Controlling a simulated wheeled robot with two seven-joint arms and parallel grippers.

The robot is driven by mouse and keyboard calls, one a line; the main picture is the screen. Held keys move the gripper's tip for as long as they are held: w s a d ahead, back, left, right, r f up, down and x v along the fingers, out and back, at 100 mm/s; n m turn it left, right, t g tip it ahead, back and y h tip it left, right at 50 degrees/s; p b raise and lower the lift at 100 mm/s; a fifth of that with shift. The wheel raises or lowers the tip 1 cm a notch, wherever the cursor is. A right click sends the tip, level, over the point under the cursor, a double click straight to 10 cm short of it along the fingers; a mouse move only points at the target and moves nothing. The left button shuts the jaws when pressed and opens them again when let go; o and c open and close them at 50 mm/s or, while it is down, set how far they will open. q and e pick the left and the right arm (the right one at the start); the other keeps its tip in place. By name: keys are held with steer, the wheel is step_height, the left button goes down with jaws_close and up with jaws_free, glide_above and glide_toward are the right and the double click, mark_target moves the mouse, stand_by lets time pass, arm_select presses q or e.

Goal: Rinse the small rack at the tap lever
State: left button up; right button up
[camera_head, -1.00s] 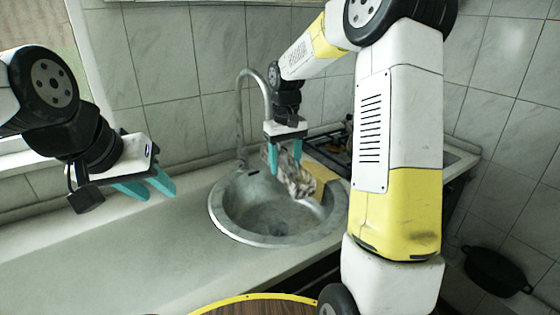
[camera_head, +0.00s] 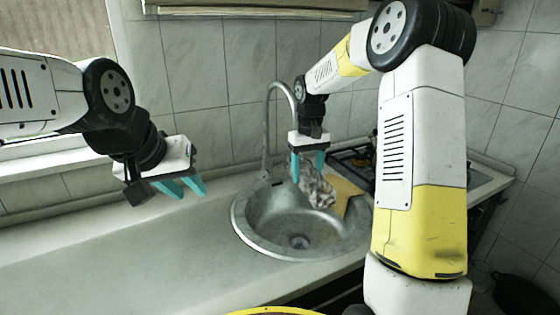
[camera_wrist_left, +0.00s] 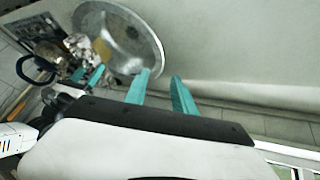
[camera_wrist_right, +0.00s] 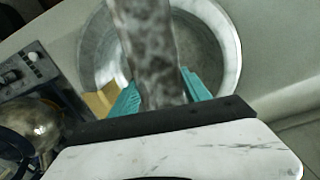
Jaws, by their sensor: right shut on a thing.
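My right gripper (camera_head: 308,162) is shut on a mottled grey-brown thing (camera_head: 317,188), which I take for the small rack. It hangs down over the round metal sink (camera_head: 262,232), inside the rim's outline. In the right wrist view the held thing (camera_wrist_right: 152,50) shows as a flat mottled strip between the teal fingers. The curved tap (camera_head: 267,125) stands behind the sink, left of my right gripper. I cannot make out its lever clearly. My left gripper (camera_head: 187,188) is open and empty above the counter, left of the sink. Its two fingers stand apart in the left wrist view (camera_wrist_left: 161,88).
The pale counter (camera_head: 120,255) left of the sink is clear. A yellow-brown board (camera_head: 345,192) lies at the sink's right. A stove (camera_head: 350,160) stands beyond it. A shiny metal pot (camera_wrist_right: 40,122) shows in the right wrist view. The tiled wall closes the back.

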arm_select(q)
steer(key=w+d+f+n+t, duration=0.1)
steer(key=w+d+n, duration=0.1)
steer(key=w, duration=0.4)
steer(key=w+d+f+n+t, duration=0.1)
steer(key=w+d+f+n, duration=0.1)
steer(key=w, duration=0.5)
steer(key=n+t+h, duration=0.2)
steer(key=n+t, duration=0.7)
steer(key=n, duration=2)
glide_toward(264, 154)
steer(key=shift+n+y, duration=0.3)
steer(key=shift+y, duration=0.1)
steer(key=w, duration=0.3)
steer(key=w+d, duration=0.1)
steer(key=w, duration=0.3)
steer(key=w+d, duration=0.1)
steer(key=w, duration=0.2)
steer(key=shift+w+d+f, duration=0.1)
steer(key=shift+w+d, duration=0.05)
steer(key=shift+d, duration=0.1)
jaws_close()
